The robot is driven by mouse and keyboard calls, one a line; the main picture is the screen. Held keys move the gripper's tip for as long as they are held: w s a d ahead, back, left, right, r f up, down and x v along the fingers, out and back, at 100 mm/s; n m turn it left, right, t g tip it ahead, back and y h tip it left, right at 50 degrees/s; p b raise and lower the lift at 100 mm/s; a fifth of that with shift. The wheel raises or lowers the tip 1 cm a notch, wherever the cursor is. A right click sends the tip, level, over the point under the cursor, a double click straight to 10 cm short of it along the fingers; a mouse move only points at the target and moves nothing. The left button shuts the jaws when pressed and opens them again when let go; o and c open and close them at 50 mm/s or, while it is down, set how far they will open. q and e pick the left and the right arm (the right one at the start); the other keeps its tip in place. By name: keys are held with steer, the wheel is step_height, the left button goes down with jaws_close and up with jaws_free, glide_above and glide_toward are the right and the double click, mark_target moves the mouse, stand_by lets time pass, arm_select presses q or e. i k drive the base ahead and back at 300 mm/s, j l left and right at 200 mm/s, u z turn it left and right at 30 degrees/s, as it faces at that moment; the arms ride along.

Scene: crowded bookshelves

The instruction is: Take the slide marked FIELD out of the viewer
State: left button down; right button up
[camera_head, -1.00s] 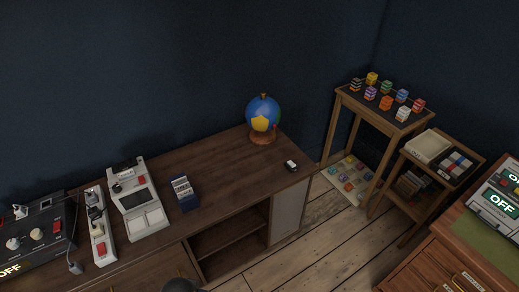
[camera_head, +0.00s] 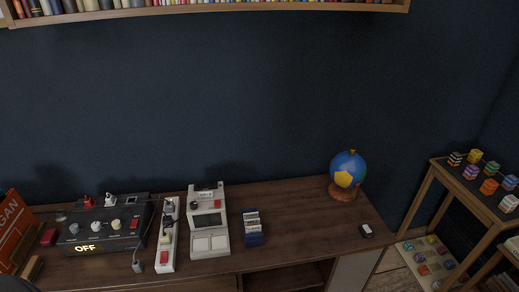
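The slide viewer (camera_head: 208,221) is a pale grey device with a dark screen and two light panels at its front, standing on the wooden desk. A small pale piece with dark marks, which looks like a slide (camera_head: 206,194), shows at its top; its writing is too small to read. A dark blue box (camera_head: 252,230) with several pale slides in it stands just right of the viewer. Neither gripper is in view.
A white power strip (camera_head: 167,236) and a black console reading OFF (camera_head: 103,224) stand left of the viewer. A globe (camera_head: 348,172) and a small dark-and-white object (camera_head: 367,230) are at the right. The desk (camera_head: 300,232) is clear between box and globe. A bookshelf (camera_head: 250,9) hangs above.

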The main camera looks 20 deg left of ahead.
mark_target(208, 194)
steer(key=j, duration=0.45)
steer(key=k+j, duration=0.15)
steer(key=j, duration=0.7)
steer(key=k+j+z, duration=0.1)
steer(key=j, duration=0.35)
